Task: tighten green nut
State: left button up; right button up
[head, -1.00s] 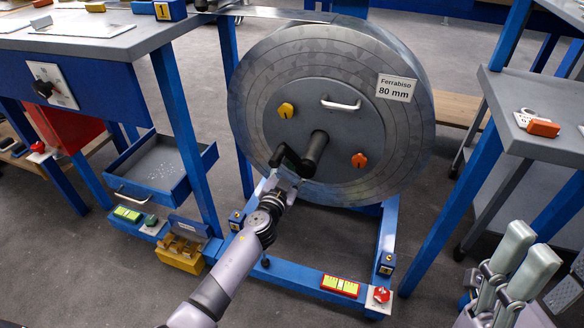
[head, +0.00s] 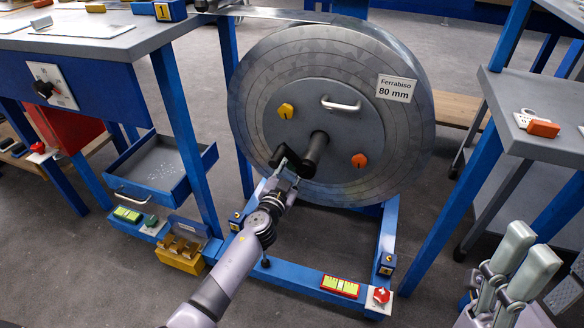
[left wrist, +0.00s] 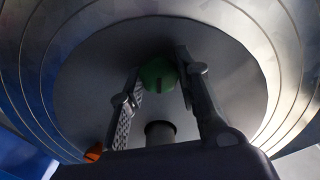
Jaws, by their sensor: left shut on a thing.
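The green nut (left wrist: 158,75) shows in the left wrist view, on the grey face plate (head: 335,110) of the large spiral drum. My left gripper (left wrist: 160,72) has one finger on each side of it and is shut on it. In the head view my left gripper (head: 282,162) is at the drum's lower left, beside the dark central hub (head: 315,152); it hides most or all of the nut there. A yellow nut (head: 285,111) and an orange nut (head: 359,160) sit on the same plate. My right gripper (head: 528,245) is at the lower right, open, empty and away from the drum.
A white handle (head: 341,104) sticks out of the plate. An open drawer (head: 160,170) is at left. A workbench (head: 540,145) stands at right.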

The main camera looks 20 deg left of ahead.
pick_arm(q)
jog(key=m, duration=0.6)
jog(key=shift+m+b, duration=0.3)
jog(key=shift+b, duration=0.05)
jog(key=m, duration=0.3)
jog(key=shift+d+f+m, duration=0.1)
jog(key=shift+m, duration=0.2)
jog(key=m, duration=0.3)
jog(key=shift+m, duration=0.3)
jog(key=m, duration=0.6)
jog(key=m+p, duration=0.2)
jog(key=m, duration=0.5)
jog(key=shift+f, duration=0.15)
jog(key=o, duration=1.2)
